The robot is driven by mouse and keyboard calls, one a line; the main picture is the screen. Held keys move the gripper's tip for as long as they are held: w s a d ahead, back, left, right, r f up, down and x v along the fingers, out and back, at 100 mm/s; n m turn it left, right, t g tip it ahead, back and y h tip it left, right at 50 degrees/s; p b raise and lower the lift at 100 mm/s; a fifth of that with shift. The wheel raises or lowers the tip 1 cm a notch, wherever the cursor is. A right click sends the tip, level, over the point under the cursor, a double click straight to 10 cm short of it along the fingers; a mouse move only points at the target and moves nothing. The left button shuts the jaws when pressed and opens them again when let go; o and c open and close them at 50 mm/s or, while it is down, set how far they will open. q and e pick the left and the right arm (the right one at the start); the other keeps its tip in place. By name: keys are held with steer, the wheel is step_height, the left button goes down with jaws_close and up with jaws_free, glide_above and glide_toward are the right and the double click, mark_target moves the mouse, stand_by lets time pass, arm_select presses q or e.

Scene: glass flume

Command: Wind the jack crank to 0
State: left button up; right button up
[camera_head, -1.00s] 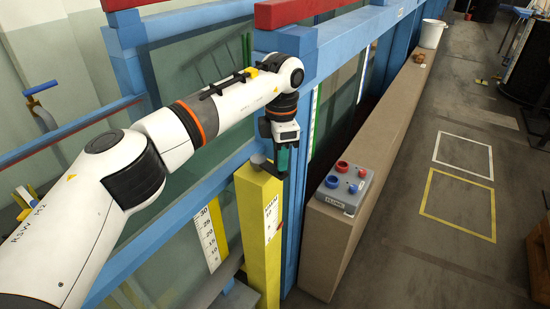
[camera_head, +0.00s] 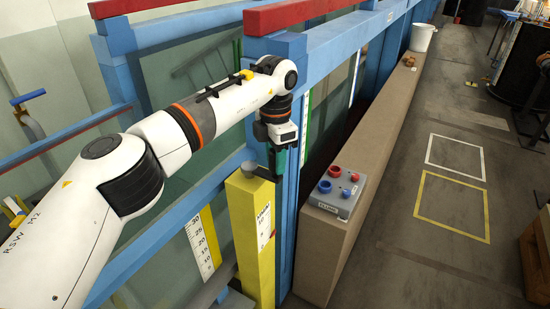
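The yellow jack post (camera_head: 243,225) stands upright beside the blue flume frame. A black-and-white scale (camera_head: 263,225) with a small red pointer (camera_head: 272,234) is on its right side; the reading is too small to tell. The dark jack crank (camera_head: 250,166) sits on top of the post, its arm reaching right toward my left gripper. My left gripper (camera_head: 277,172) points down at the crank's outer end, beside the post top. Green shows at its fingers. Whether the fingers are closed on the crank's handle is hidden. My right gripper is out of view.
A blue frame upright (camera_head: 288,210) stands close to the gripper. A grey control box (camera_head: 336,195) with red and blue knobs sits on the beige ledge (camera_head: 350,150) to the right. A white bucket (camera_head: 421,38) stands farther back. The floor with taped squares is open.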

arm_select(q)
steer(key=shift+o, duration=0.7)
steer(key=shift+f, duration=0.15)
steer(key=shift+r, duration=0.25)
step_height(320, 180, up, 4)
steer(key=shift+r+b, duration=0.25)
steer(key=shift+b, duration=0.5)
step_height(320, 180, up, 7)
steer(key=shift+r+p, duration=0.1)
steer(key=shift+p, duration=0.55)
